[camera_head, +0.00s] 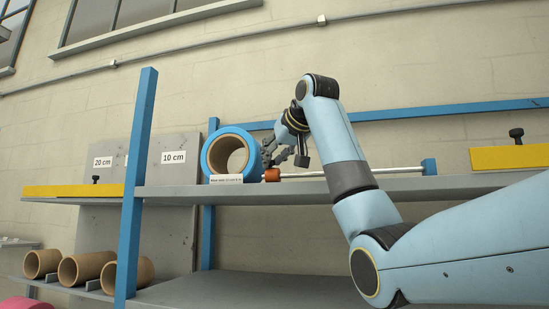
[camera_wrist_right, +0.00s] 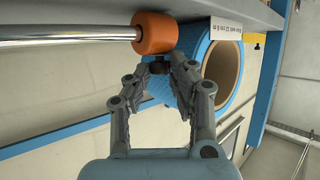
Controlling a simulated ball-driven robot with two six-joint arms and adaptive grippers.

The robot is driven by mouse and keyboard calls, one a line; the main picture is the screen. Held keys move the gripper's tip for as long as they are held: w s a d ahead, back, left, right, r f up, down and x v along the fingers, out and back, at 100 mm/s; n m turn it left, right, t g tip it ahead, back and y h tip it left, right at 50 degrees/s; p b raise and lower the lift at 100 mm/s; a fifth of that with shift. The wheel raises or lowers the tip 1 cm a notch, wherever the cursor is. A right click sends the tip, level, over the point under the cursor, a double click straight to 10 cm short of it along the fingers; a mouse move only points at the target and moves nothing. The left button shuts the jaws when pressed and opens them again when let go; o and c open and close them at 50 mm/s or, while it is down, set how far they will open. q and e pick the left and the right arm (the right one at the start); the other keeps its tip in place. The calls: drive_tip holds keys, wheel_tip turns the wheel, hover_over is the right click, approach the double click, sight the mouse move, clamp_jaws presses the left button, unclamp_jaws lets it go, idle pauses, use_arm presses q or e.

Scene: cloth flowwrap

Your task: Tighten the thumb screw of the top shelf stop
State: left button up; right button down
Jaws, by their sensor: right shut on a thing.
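The orange shelf stop (camera_head: 272,174) sits on a shiny metal rod (camera_head: 330,174) along the top shelf, beside a blue roll (camera_head: 212,151) with a brown core. The stop also shows in the right wrist view (camera_wrist_right: 153,33). Its dark thumb screw (camera_wrist_right: 159,67) sticks out from the stop's side, between my fingertips. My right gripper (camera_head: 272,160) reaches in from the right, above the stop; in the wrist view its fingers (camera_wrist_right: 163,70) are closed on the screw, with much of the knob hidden. My left gripper is not in view.
The grey top shelf (camera_head: 310,189) has a blue upright (camera_head: 138,190) at left and a blue rod-end block (camera_head: 429,167) at right. A white label (camera_head: 226,179) is at the roll's base. Yellow bars with dark knobs (camera_head: 516,136) lie either side. Brown tubes (camera_head: 85,267) are below.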

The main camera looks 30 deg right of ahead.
drive_tip(key=c, duration=1.2)
unclamp_jaws()
drive_tip(key=v, duration=1.2)
drive_tip(key=shift+o, duration=0.2)
